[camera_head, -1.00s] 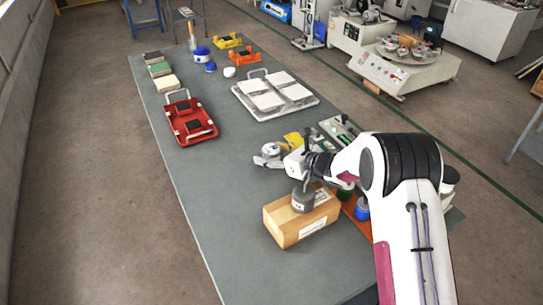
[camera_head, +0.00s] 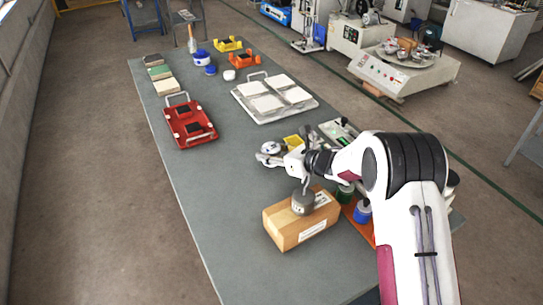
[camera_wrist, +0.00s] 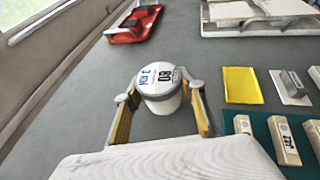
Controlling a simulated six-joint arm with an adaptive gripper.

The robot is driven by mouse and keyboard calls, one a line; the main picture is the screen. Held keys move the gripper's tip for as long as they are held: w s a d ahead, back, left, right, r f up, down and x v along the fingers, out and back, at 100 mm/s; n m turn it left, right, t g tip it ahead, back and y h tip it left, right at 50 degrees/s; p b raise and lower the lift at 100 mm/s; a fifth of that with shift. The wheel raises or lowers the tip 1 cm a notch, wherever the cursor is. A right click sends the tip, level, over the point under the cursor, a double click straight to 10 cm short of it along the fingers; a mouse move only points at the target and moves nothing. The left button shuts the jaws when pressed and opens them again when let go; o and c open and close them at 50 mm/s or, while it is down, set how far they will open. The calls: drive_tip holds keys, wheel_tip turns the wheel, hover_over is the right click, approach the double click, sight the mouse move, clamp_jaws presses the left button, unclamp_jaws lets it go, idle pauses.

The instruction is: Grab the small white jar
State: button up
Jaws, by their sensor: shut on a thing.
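A small white jar (camera_wrist: 160,80) with a grey-edged, printed lid stands between the two fingers of my gripper (camera_wrist: 160,95) in the wrist view. In the head view the jar (camera_head: 270,147) shows small at the end of my gripper (camera_head: 272,156), over the middle of the table. I cannot tell whether its base touches the table. Another small white round container (camera_head: 229,75) stands far back on the table.
A yellow sheet (camera_wrist: 241,85) and labelled blocks (camera_wrist: 284,140) lie right of the jar. A red tray (camera_head: 188,125) and a white tile tray (camera_head: 300,108) lie beyond.

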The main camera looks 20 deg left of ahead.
sight(271, 148)
wheel_tip(271, 148, up, 8)
drive_tip(key=shift+r, duration=0.2)
idle(0.8)
